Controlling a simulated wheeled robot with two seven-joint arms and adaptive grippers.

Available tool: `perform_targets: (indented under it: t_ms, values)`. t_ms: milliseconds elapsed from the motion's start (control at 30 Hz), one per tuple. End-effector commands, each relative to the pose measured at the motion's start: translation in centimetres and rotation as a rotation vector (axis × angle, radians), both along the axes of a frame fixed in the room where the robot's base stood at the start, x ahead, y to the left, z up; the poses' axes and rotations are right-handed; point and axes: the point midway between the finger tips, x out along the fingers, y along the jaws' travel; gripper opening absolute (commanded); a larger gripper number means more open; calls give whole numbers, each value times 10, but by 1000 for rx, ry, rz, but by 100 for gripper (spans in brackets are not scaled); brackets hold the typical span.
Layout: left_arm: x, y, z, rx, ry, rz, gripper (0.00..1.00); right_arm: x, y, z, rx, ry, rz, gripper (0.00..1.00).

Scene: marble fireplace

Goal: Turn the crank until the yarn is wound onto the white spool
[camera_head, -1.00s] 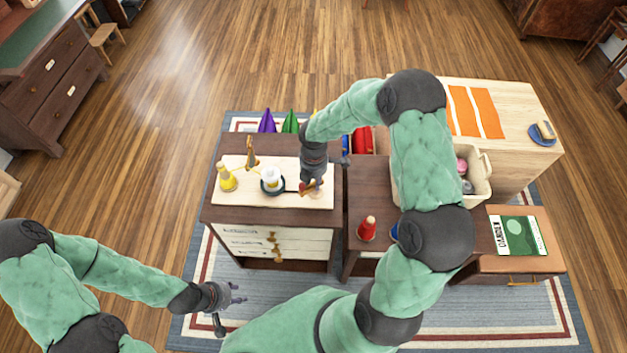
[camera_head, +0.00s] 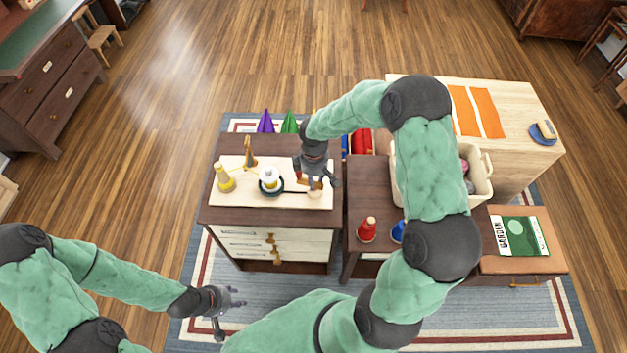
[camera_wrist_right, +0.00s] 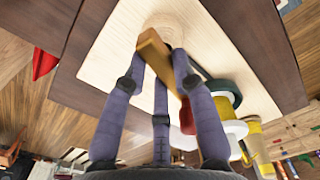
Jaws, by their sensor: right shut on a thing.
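The white spool (camera_head: 270,173) stands upright on a dark round base on the pale board (camera_head: 235,198); it also shows in the wrist view (camera_wrist_right: 237,128). Some yellow shows around the spool in the head view. A yellow yarn cone (camera_head: 225,179) stands to its left, with a wooden guide post (camera_head: 250,153) behind. My right gripper (camera_head: 314,186) is at the board's right end, shut on the wooden crank (camera_wrist_right: 154,45), which shows between its fingers in the wrist view. My left gripper (camera_head: 236,298) is open and empty, low in front of the cabinet.
The board lies on a dark cabinet (camera_head: 215,215) with white drawers. A red cone (camera_head: 367,230) and a blue cone (camera_head: 397,232) stand on the table to the right. A cream basket (camera_head: 484,178) sits beyond my right arm. Floor left of the cabinet is clear.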

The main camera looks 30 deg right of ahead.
Motion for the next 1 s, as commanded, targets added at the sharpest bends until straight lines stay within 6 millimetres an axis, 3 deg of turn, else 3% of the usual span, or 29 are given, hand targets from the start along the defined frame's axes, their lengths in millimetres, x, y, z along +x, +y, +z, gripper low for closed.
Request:
perform_targets:
  t_ms: [400, 1000]
  values:
    - [0, 0, -8, 0, 0, 0, 40, 0, -2, 0, 0, -1, -262, 0]
    - [0, 0, -10, 0, 0, 0, 40, 0, -2, 1, 0, -1, -333, 0]
